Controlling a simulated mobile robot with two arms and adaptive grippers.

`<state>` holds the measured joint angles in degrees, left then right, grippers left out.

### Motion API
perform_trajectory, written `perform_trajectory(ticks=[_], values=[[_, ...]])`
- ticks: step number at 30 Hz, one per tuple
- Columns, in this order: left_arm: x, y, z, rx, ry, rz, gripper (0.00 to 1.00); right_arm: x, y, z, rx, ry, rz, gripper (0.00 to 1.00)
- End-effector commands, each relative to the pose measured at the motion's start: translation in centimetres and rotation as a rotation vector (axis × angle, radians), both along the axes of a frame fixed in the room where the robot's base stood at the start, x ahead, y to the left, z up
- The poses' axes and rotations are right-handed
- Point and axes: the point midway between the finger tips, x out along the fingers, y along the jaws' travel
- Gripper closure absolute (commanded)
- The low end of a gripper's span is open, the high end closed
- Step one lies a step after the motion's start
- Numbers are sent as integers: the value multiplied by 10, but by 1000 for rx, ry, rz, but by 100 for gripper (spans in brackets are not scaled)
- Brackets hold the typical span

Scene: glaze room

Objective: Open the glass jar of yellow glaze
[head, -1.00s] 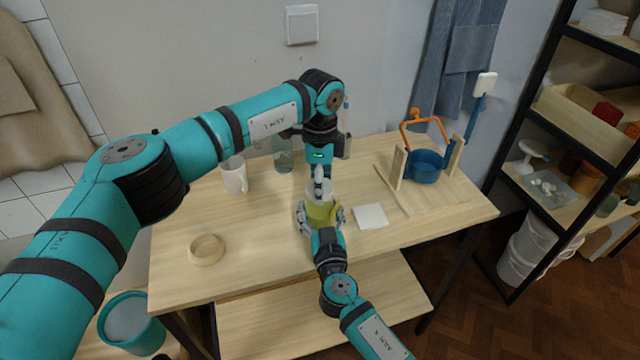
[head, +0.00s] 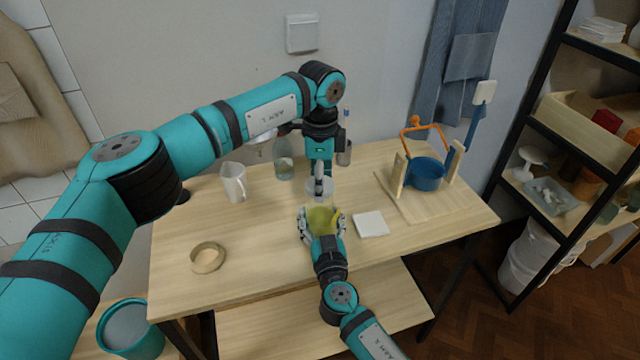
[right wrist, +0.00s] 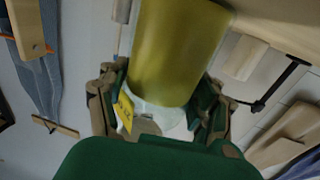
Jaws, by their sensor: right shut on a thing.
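The glass jar of yellow glaze (head: 322,219) stands near the middle of the table, and its yellow body fills the top of the right wrist view (right wrist: 180,50). My right gripper (head: 321,226) is shut on the jar, with its fingers on both sides. A clear, pale lid (head: 319,190) is just above the jar, with a gap seeming to show between them. My left gripper (head: 319,178) points down from above and appears shut on the lid's top; its fingertips are small in the head view.
The front left table is mostly free.

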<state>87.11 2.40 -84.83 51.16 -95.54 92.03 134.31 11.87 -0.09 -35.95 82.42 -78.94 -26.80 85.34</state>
Motion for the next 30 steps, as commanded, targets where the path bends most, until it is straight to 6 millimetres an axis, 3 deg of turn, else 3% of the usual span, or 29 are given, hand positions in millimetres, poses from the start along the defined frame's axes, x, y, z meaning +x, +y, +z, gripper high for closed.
perform_trajectory(ticks=[6,13,14,20,30], values=[[0,0,27,0,0,0,83,0,0,0,0,1,-1,100],[0,0,29,0,1,0,83,0,0,0,0,1,-1,100],[0,0,29,0,1,0,83,0,0,0,0,1,-1,33],[0,0,29,0,1,0,83,0,0,0,0,1,-1,7],[0,0,29,0,1,0,83,-3,0,-1,0,1,0,6]])
